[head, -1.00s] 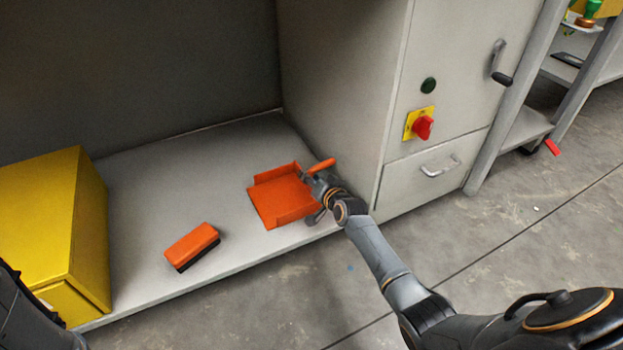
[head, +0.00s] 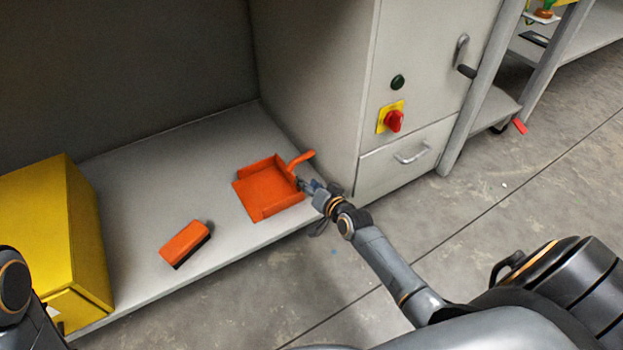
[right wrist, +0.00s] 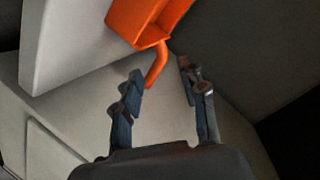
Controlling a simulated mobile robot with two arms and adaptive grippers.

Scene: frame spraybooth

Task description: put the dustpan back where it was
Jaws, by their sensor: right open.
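The orange dustpan (head: 266,188) lies on the light grey shelf of the booth, near the cabinet's side wall. Its handle (head: 300,159) points to the upper right, towards the cabinet. My right gripper (head: 308,185) is open and empty, just right of the pan at the shelf's front edge. In the right wrist view the dustpan (right wrist: 150,18) is at the top, and its handle hangs ahead of the two spread fingers (right wrist: 160,80), apart from them. At the lower left of the head view a dark part of my left arm shows; its gripper is out of view.
An orange brush (head: 186,242) with a dark underside lies on the shelf left of the dustpan. A yellow box (head: 50,225) stands at the shelf's left end. The grey cabinet (head: 330,110) with a red knob (head: 394,121) bounds the right.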

